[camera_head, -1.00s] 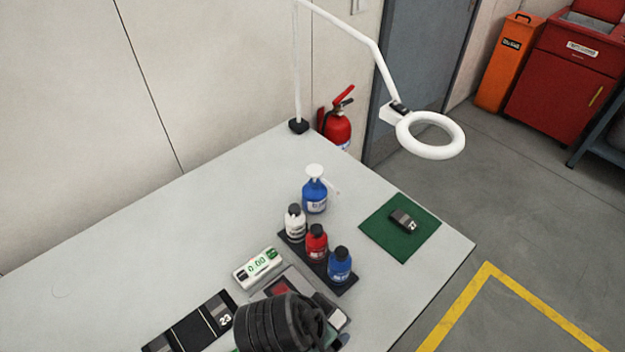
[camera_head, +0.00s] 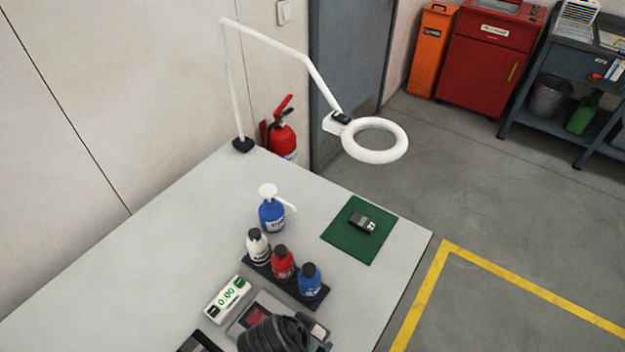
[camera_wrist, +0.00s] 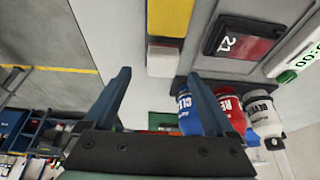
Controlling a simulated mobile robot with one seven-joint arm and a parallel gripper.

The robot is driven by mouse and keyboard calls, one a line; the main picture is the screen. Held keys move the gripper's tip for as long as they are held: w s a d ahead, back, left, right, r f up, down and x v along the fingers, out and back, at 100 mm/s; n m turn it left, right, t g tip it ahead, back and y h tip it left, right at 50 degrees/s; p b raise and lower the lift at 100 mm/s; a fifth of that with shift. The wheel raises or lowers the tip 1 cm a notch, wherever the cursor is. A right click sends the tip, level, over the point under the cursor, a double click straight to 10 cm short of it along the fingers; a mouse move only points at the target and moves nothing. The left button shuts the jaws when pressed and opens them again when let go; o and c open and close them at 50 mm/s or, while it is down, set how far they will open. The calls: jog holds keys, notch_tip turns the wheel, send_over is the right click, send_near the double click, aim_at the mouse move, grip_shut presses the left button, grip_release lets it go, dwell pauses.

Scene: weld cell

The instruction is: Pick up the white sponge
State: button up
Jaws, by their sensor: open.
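In the wrist view, my gripper (camera_wrist: 159,76) is open, its two dark fingers spread apart with nothing held between them. A small white block (camera_wrist: 164,62), which looks like the white sponge, lies on the grey table beyond the fingertips, a little right of the middle of the gap. It sits against or very close to a yellow block (camera_wrist: 170,17).
White, red and blue (camera_head: 309,281) bottles stand in a row on a dark tray; the blue one shows beside my right finger in the wrist view. A ring lamp (camera_head: 405,146) overhangs the back. The left tabletop is clear.

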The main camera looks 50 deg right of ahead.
jog(key=shift+x, duration=1.7)
jog(key=shift+w+a, duration=0.1)
jog(key=shift+a, duration=0.05)
grip_shut()
notch_tip(320, 180, up, 10)
